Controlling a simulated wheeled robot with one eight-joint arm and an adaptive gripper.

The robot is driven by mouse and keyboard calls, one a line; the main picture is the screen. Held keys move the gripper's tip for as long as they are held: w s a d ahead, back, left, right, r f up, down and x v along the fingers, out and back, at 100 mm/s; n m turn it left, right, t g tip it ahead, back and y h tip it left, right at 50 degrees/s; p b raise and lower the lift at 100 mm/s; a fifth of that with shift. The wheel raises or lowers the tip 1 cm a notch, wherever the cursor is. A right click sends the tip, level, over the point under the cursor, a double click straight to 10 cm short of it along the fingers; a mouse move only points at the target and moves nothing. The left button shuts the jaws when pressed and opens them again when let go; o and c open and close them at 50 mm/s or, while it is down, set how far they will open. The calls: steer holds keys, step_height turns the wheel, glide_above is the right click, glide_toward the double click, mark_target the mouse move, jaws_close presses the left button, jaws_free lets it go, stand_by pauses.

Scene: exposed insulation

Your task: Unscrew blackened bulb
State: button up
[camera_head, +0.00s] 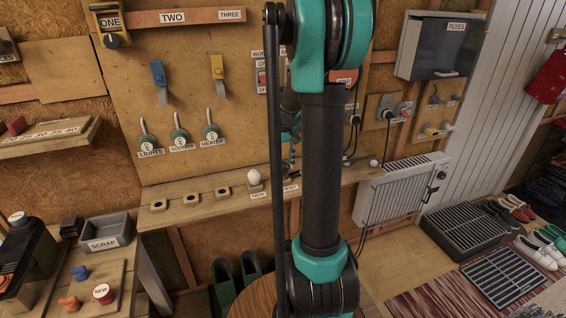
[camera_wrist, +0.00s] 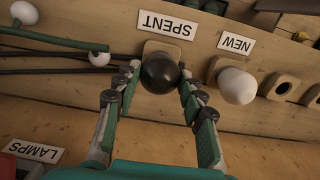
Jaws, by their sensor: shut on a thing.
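The blackened bulb (camera_wrist: 159,76) sits at the wooden holder behind the SPENT label (camera_wrist: 169,24) in the wrist view. My gripper (camera_wrist: 159,70) has one finger on each side of the bulb and is shut on it. The bulb's base is hidden behind its globe, so I cannot tell how far it sits in the holder. In the head view my arm hides the blackened bulb and most of my gripper. A white bulb (camera_wrist: 238,86) stands in the neighbouring holder by the NEW label (camera_wrist: 235,44); this white bulb also shows in the head view (camera_head: 254,177).
Empty wooden holders (camera_head: 192,196) stand along the shelf (camera_head: 174,219) left of the white bulb. Switches (camera_head: 180,137) hang on the wall above. A grey scrap bin (camera_head: 104,232) is on the left bench. A heater (camera_head: 399,190) stands at the right.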

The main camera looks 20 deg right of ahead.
mark_target(283, 163)
steer(key=shift+f, duration=0.4)
steer(key=o, duration=0.7)
step_height(283, 163, up, 12)
steer(key=shift+f, duration=0.1)
stand_by(0.9)
steer(key=s+a+f+t, duration=0.1)
steer(key=s+a+f, duration=0.2)
steer(key=s+f, duration=0.2)
steer(key=s+a+f+t, duration=0.1)
steer(key=s+a+f, duration=0.3)
steer(key=s, duration=0.5)
steer(key=s+a+f+t, duration=0.2)
steer(key=s+a+f, duration=0.1)
steer(key=s+f, duration=0.4)
steer(key=shift+s+a+f, duration=0.15)
steer(key=shift+s+f, duration=0.2)
